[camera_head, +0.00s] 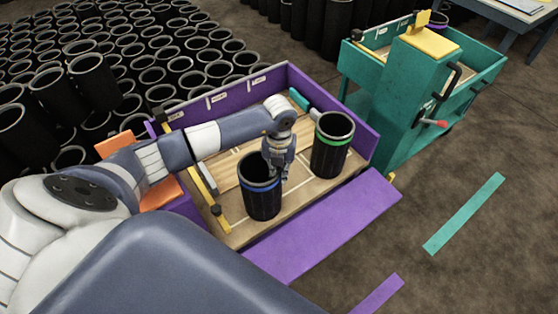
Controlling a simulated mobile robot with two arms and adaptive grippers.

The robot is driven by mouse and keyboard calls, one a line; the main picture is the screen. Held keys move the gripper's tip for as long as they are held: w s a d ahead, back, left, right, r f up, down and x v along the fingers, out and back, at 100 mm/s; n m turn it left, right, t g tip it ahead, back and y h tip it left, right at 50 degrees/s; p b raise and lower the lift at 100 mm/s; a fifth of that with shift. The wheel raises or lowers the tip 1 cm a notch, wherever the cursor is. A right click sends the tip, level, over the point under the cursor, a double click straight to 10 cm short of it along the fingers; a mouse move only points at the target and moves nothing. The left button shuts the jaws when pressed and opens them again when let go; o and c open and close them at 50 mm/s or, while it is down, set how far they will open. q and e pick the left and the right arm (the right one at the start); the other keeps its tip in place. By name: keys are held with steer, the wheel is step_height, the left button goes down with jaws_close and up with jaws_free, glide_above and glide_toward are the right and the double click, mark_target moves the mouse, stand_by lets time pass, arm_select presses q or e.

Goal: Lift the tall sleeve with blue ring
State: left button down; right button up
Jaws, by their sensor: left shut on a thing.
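The tall black sleeve with the blue ring (262,198) stands upright in the purple-walled wooden-floored cart (220,225). My left gripper (276,172) comes down over its far right rim and is shut on it. The fingertips are partly hidden by the sleeve's rim. I cannot tell any clear gap between the sleeve's bottom and the wooden floor. A second black sleeve with a green ring (331,146) stands just to the right and behind, apart from the first. My right gripper is not in view.
A teal cart (400,100) with a yellow top stands at the back right. Many black sleeves (140,58) stand on the floor at the back left. A purple flap (325,225) lies along the cart's front. The floor at the right is open, with a teal strip (465,213).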

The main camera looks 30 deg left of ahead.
arm_select(q)
steer(key=shift+r+p, duration=1.65)
steer(key=shift+r, duration=0.7)
steer(key=shift+r+p, duration=0.8)
steer(key=shift+r, duration=0.3)
